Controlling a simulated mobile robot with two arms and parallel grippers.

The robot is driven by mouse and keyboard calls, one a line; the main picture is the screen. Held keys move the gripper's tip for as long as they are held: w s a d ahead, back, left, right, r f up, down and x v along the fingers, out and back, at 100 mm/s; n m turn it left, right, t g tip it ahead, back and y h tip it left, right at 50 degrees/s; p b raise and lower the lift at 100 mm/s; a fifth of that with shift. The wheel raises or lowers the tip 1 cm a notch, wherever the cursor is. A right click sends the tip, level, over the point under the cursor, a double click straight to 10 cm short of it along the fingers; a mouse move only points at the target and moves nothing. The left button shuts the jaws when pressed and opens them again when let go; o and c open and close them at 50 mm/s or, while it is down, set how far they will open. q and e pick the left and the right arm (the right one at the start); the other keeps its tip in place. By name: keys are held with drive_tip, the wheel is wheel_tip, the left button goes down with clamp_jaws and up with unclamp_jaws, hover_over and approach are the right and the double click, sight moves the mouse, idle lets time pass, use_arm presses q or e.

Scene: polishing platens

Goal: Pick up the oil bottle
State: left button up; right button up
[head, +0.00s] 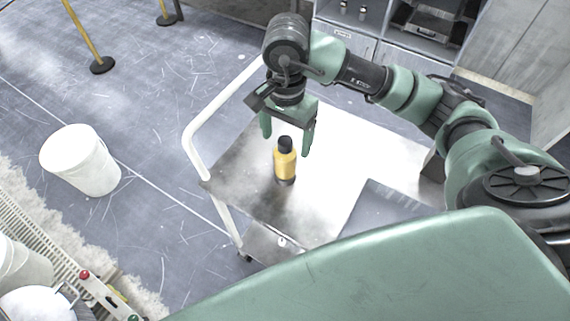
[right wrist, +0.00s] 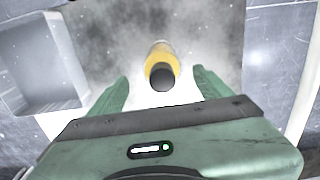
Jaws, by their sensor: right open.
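The oil bottle (head: 285,163) is yellow with a black cap and stands upright on the metal cart top (head: 240,182). It also shows in the right wrist view (right wrist: 160,58), cap toward the camera, ahead of and between the finger lines. My right gripper (head: 287,141) is open, with its green fingers pointing down around the cap's level in the head view. In the right wrist view the right gripper (right wrist: 163,88) has its fingers spread wide, with nothing held between them. My left gripper is not in view.
A grey tray (head: 385,208) lies on the cart to the right of the bottle. The cart's white handle (head: 222,105) runs along its left side. A white bucket (head: 82,162) stands on the floor at left. A cabinet (head: 385,45) stands behind.

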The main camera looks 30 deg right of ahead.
sight(285, 153)
drive_tip(key=shift+s+f+p, duration=0.1)
drive_tip(key=shift+f+p, duration=0.2)
drive_tip(key=shift+f, duration=0.5)
drive_tip(key=f+p, duration=0.1)
drive_tip(key=f, duration=0.1)
drive_tip(key=f+p, duration=0.1)
drive_tip(key=f, duration=0.1)
drive_tip(key=shift+w+a+f, duration=0.1)
drive_tip(key=shift+w+f, duration=0.1)
drive_tip(key=shift+f, duration=0.75)
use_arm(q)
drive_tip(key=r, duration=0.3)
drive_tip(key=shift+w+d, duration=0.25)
use_arm(e)
clamp_jaws()
